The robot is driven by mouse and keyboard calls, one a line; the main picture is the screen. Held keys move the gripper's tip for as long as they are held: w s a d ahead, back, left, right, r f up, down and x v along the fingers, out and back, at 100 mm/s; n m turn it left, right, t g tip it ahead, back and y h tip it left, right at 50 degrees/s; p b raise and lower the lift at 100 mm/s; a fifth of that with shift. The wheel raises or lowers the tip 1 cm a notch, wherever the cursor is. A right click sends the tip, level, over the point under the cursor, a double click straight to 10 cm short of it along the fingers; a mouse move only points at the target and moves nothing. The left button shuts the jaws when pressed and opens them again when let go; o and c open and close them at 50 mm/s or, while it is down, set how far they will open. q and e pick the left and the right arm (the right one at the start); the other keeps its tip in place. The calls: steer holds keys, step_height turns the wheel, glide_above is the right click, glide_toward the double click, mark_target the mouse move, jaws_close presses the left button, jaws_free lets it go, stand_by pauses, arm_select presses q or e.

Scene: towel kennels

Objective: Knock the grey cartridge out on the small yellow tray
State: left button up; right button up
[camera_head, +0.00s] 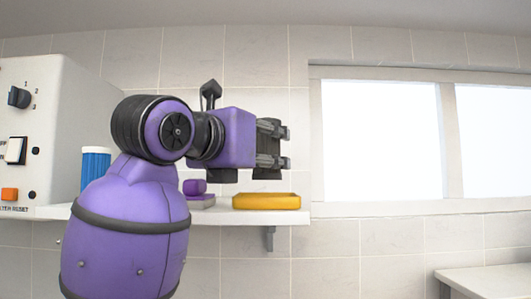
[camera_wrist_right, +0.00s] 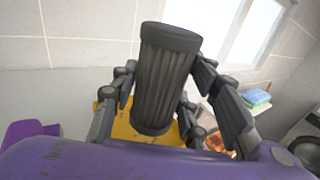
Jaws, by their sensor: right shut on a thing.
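My right gripper (camera_head: 286,143) is shut on the grey cartridge (camera_wrist_right: 165,85), a dark grey ribbed cylinder. In the right wrist view the cartridge stands between the fingers, slightly tilted, with a flat round end towards the top. In the head view it is mostly hidden by the gripper. The small yellow tray (camera_head: 267,202) sits on the white shelf, below the gripper and cartridge, with a gap between. The tray also shows behind the cartridge in the right wrist view (camera_wrist_right: 122,127). What lies in the tray cannot be seen. My left gripper is not in view.
The white shelf (camera_head: 235,217) ends just right of the tray. Left of the tray are a purple object (camera_head: 195,187), a blue container (camera_head: 95,168) and a white machine (camera_head: 45,115) with switches. Folded towels (camera_wrist_right: 257,97) show at right in the wrist view.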

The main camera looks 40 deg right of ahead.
steer(key=s+a, duration=0.7)
steer(key=s, duration=0.1)
steer(key=shift+s, duration=0.15)
stand_by(0.6)
stand_by(0.5)
